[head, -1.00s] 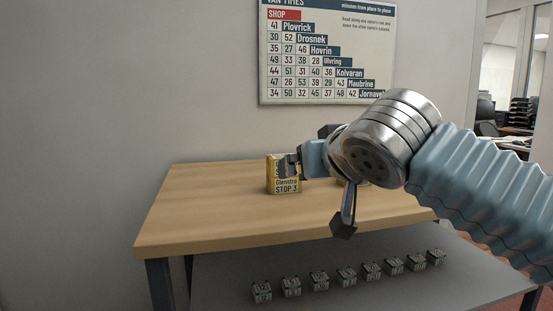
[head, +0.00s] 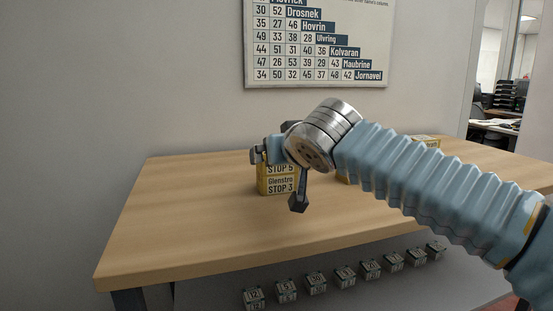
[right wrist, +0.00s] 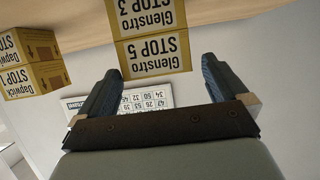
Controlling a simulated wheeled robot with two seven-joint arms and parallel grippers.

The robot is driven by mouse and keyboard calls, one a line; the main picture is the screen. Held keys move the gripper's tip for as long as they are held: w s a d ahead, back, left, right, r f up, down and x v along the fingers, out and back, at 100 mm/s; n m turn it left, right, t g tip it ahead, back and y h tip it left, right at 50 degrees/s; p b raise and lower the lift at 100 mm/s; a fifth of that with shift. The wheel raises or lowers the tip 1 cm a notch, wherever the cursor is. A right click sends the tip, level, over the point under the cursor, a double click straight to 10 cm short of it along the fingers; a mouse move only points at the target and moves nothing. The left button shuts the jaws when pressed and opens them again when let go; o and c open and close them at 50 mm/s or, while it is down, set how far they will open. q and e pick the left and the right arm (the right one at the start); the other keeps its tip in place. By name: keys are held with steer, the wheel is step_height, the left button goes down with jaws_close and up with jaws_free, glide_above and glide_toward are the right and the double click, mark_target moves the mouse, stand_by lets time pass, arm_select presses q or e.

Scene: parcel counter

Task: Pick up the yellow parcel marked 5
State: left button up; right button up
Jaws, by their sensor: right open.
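The yellow parcel marked STOP 5 (head: 281,169) sits on top of a yellow parcel marked STOP 3 (head: 280,186), both labelled Glenstro, on the wooden table. My right gripper (head: 257,154) is open at the upper parcel in the head view, and my wrist partly covers that parcel. In the right wrist view, which is upside down, the STOP 5 parcel (right wrist: 153,55) shows beyond and between the two open fingers (right wrist: 165,80). I cannot tell whether a finger touches it. The STOP 3 parcel (right wrist: 150,15) is above it in that picture. My left gripper is not in view.
Another yellow stack, with a Dapwick STOP 1 parcel (right wrist: 32,80), stands to the side; my arm mostly hides it in the head view. The table's left part (head: 190,200) is clear. Several small numbered cubes (head: 316,284) lie below.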

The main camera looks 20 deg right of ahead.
steer(key=p+x, duration=0.1)
steer(key=x, duration=0.4)
steer(key=shift+d+f, duration=0.2)
steer(key=c, duration=0.9)
steer(key=shift+o, duration=0.2)
steer(key=shift+r, duration=0.15)
